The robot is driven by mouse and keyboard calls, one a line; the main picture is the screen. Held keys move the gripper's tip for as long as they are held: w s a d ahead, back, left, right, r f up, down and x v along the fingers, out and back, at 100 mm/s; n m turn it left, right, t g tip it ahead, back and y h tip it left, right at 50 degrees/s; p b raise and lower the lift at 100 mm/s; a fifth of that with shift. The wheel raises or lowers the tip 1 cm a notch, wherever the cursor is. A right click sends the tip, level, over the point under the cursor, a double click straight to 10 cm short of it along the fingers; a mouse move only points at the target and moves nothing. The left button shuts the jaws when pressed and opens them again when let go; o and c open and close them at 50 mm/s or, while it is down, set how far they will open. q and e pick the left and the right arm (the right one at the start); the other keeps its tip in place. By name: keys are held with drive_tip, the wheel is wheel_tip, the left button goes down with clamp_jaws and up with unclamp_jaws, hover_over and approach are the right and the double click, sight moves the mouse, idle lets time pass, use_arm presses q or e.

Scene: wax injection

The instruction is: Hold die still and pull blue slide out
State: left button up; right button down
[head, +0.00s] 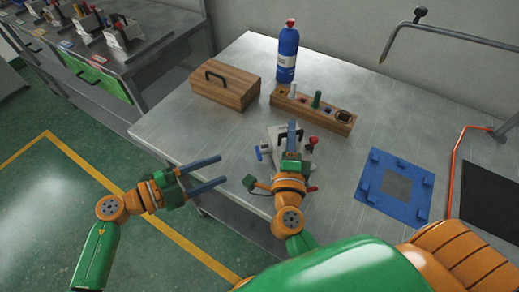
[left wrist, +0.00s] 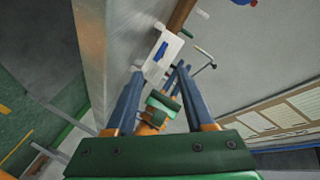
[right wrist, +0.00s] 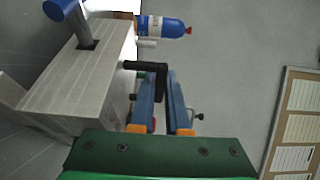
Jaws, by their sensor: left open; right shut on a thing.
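The die (head: 305,154) is a pale metal block with a black handle on top, standing on the steel table. My right gripper (head: 291,127) is shut on the black handle (right wrist: 152,68), and the die (right wrist: 78,75) fills the left of the right wrist view. The blue slide (head: 260,153) sticks out of the die's left side; its round blue end (right wrist: 62,10) shows in the right wrist view. My left gripper (head: 223,169) is open and empty, left of the slide and apart from it, near the table's front edge. The left wrist view shows the die (left wrist: 152,68) beyond its fingers.
A wooden box (head: 225,88), a wooden block with pegs (head: 330,115) and a blue bottle (head: 288,55) stand behind the die. A blue-edged frame (head: 372,188), a black mat (head: 492,192) and an orange cable (head: 454,165) lie to the right. Bare table lies left of the die.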

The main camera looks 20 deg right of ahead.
sight(257, 153)
use_arm(q)
drive_tip(key=shift+d+m, duration=0.3)
drive_tip(key=shift+d, duration=0.1)
drive_tip(key=x, duration=1.1)
drive_tip(key=shift+d, duration=0.1)
drive_tip(key=c, duration=0.8)
clamp_jaws()
drive_tip(key=shift+w+r, duration=0.1)
drive_tip(key=shift+r, duration=0.05)
